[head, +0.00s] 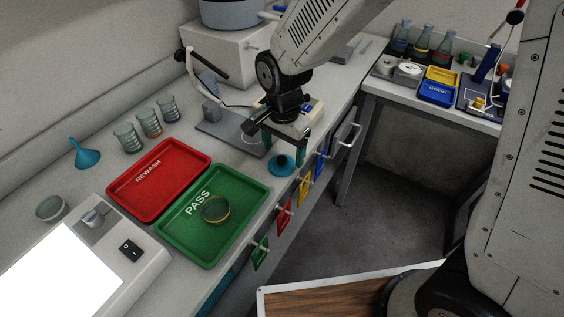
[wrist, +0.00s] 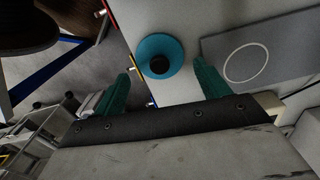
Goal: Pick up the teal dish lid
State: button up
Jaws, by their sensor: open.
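The teal dish lid (head: 282,166) is a round disc with a dark knob on top. It lies on the pale bench top near the front edge, right of the green tray. In the wrist view the lid (wrist: 161,57) is at upper centre, just beyond the fingertips. My gripper (head: 284,155) is above the lid with its jaws pointing down. In the wrist view my gripper's two teal fingers (wrist: 162,82) are apart with nothing between them, and the lid appears between and ahead of their tips.
A green PASS tray (head: 240,245) holds a round glass dish (head: 215,209). A red REWASH tray (head: 130,208) is beside it. A grey plate with a white ring (wrist: 262,45) lies close to the lid. Coloured drawer tags (head: 305,186) and handles line the bench front.

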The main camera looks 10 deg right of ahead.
jog(key=shift+f, duration=1.45)
jog(key=c, duration=0.7)
jog(key=shift+r, duration=0.1)
jog(key=shift+c, duration=0.2)
